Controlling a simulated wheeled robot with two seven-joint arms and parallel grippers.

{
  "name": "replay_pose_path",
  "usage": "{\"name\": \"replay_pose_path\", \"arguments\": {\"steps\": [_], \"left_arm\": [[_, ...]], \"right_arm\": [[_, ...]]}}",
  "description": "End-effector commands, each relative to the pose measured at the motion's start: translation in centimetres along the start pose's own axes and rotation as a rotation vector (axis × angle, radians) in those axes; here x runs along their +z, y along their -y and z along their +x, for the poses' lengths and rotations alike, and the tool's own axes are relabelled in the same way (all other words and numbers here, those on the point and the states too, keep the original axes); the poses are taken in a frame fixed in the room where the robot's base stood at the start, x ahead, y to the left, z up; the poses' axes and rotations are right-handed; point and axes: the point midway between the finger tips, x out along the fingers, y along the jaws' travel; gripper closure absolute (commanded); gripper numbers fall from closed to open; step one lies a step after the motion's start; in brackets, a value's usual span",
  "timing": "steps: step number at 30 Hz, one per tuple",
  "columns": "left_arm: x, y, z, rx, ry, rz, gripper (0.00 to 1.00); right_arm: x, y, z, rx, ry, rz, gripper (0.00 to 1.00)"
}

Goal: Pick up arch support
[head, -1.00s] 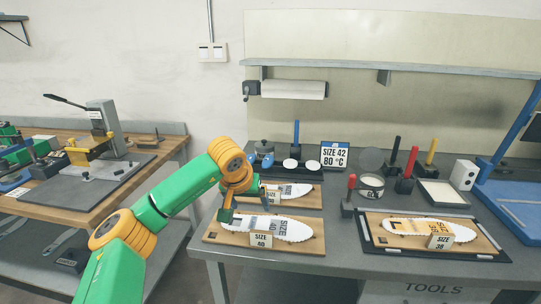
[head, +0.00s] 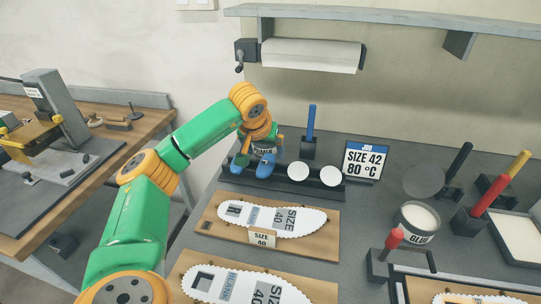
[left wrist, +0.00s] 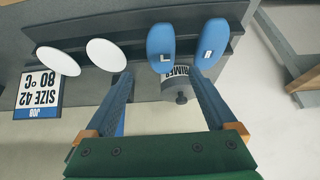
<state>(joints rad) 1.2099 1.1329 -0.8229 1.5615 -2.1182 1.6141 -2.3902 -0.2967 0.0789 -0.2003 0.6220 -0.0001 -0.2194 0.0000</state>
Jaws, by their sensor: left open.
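Two blue arch supports stand upright in a dark rack (head: 310,188) on the grey bench. One (head: 265,167) and the other (head: 237,167) are partly covered by my left gripper in the head view. In the left wrist view, the support marked L (left wrist: 161,42) and the one marked R (left wrist: 209,43) show side by side. My left gripper (head: 251,160) is over the rack's left end. Its two fingers (left wrist: 161,78) are spread wide, with the L support roughly in line with the gap. Nothing is held. Whether the fingers touch a support cannot be told. My right gripper is not in view.
Two white oval pads (head: 299,174) share the rack. A primer jar (left wrist: 178,80) stands behind the supports. A sign reads SIZE 42, 80 °C (head: 364,161). Insole boards (head: 295,247) lie in front; a glue pot (head: 415,222) and handled tools stand to the right.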

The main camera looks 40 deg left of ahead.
Motion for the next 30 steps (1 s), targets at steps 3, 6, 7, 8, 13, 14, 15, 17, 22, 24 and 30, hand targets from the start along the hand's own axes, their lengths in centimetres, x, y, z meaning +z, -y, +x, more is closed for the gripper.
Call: {"name": "replay_pose_path", "arguments": {"steps": [3, 6, 7, 8, 13, 14, 15, 17, 22, 24, 30], "left_arm": [[0.2, 0.1, 1.9, -0.003, 0.005, 0.000, 0.10], [0.4, 0.3, 3.9, -0.004, 0.005, 0.000, 0.10], [0.4, 0.3, 4.5, -0.002, 0.004, -0.002, 0.10], [0.4, 0.2, 5.0, 0.000, 0.004, -0.001, 0.10], [0.4, 0.3, 6.0, -0.001, -0.001, -0.001, 0.10], [0.4, 0.3, 6.0, -0.001, -0.001, -0.001, 0.10], [0.4, 0.3, 6.0, -0.001, -0.001, -0.001, 0.10], [0.4, 0.3, 6.0, -0.001, -0.001, -0.001, 0.12], [0.4, 0.3, 6.0, -0.001, -0.001, -0.001, 0.58], [0.4, 0.3, 6.0, -0.001, -0.001, -0.001, 0.77], [0.4, 0.3, 5.9, -0.001, -0.001, -0.001, 0.99]], "right_arm": [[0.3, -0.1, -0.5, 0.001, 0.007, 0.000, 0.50], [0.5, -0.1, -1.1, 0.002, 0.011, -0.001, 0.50], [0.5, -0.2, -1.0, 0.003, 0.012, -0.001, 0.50], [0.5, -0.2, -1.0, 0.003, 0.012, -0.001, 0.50], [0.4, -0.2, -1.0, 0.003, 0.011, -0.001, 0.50], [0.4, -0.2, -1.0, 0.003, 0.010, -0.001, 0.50], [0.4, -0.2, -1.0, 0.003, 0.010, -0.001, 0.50], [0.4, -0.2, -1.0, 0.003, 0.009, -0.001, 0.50], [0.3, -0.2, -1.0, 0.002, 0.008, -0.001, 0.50], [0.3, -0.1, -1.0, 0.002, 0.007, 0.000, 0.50], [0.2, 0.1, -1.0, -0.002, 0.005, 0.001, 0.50]]}}
